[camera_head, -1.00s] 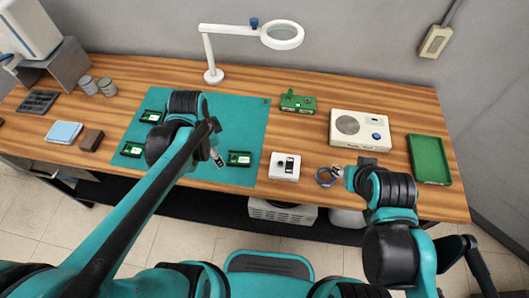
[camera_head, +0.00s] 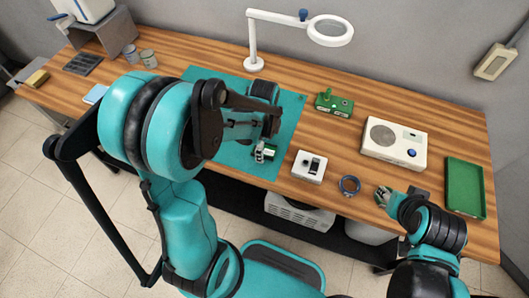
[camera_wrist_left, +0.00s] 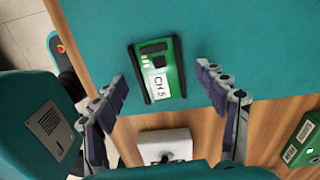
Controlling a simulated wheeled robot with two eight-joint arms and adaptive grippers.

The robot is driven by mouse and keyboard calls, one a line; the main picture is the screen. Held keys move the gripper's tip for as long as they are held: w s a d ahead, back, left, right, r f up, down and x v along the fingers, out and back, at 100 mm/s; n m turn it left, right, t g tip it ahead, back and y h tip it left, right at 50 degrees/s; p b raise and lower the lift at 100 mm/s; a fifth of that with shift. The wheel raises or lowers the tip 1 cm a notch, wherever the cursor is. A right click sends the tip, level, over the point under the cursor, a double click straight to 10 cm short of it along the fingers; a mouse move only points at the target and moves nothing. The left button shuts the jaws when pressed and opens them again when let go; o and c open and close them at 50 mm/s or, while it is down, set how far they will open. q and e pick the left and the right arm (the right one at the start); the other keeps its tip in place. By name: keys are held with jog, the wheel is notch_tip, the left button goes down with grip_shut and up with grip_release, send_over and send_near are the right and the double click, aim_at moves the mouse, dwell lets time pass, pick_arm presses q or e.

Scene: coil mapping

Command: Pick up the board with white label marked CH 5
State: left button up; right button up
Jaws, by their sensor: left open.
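In the left wrist view a green board (camera_wrist_left: 176,79) with dark edges carries a white label reading CH 5. It lies on the teal mat (camera_wrist_left: 220,25) near its front edge. My left gripper (camera_wrist_left: 162,77) is open, its fingers on either side of the board in this view, with no contact visible. In the head view my left gripper (camera_head: 262,151) is over the board (camera_head: 272,152), which it partly hides. My right gripper (camera_head: 383,196) is over the wood at the front right; its finger opening is unclear. My left arm hides the mat's left part.
A white box with a dark top part (camera_head: 309,167) stands just right of the mat, with a dark ring (camera_head: 349,185) beyond it. A green fixture (camera_head: 333,103), white device (camera_head: 394,144) and green tray (camera_head: 465,187) stand farther right. A magnifier lamp (camera_head: 254,62) stands behind.

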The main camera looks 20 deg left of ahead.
pick_arm(q)
jog(key=shift+f, duration=0.4)
jog(key=shift+r, duration=0.1)
jog(key=c, duration=1.2)
jog(key=shift+r, duration=0.15)
